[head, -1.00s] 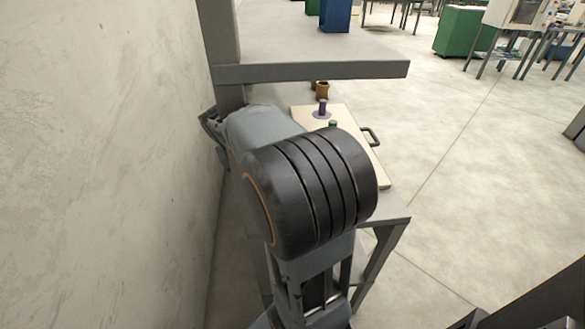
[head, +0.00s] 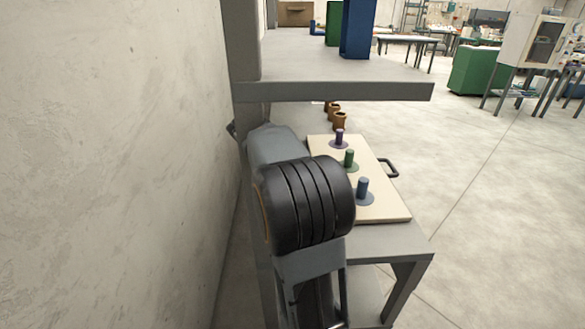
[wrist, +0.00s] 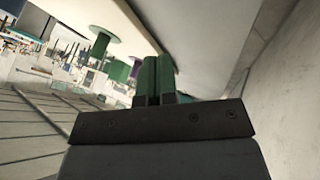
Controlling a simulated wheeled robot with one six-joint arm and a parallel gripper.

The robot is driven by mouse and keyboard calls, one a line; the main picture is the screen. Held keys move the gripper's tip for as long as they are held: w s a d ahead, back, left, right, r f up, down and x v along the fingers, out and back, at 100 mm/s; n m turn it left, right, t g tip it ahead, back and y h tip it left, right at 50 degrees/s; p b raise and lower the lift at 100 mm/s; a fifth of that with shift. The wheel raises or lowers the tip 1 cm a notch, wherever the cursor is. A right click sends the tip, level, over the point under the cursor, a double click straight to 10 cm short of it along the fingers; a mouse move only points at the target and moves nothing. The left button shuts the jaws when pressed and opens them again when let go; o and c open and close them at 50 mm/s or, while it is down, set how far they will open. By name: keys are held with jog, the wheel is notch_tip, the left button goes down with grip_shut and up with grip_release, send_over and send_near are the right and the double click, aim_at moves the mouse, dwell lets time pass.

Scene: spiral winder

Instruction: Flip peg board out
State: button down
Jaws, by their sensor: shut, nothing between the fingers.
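The peg board (head: 393,205) is a cream panel lying flat on a grey bench in the head view. It carries a purple peg (head: 340,136), a green peg (head: 349,158) and a blue peg (head: 363,187), each on a round disc. A dark handle (head: 389,168) sticks out from its right edge. My gripper (wrist: 159,62) shows in the wrist view with its two green fingers together and nothing between them. In the head view it is hidden behind my arm. The wrist view is strongly tilted, and a green disc (wrist: 120,30) shows left of the fingers.
A grey shelf (head: 340,92) stands above the bench's far end, with brown spools (head: 340,121) under it. A blue block (head: 358,28) and a green block stand on the shelf. A plain wall (head: 110,160) runs close on the left. Open floor (head: 490,220) lies to the right.

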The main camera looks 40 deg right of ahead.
jog(key=b+x, duration=0.1)
jog(key=x, duration=0.7)
jog(key=shift+f, duration=0.1)
jog(key=shift+s+d+f+b, duration=0.1)
jog(key=shift+s+d+b, duration=0.1)
jog(key=shift+s+d, duration=0.3)
jog(key=shift+s+d+f+b, duration=0.1)
jog(key=shift+s+d+b, duration=0.2)
jog(key=shift+d, duration=0.4)
jog(key=shift+s+d, duration=0.5)
jog(key=shift+d, duration=0.05)
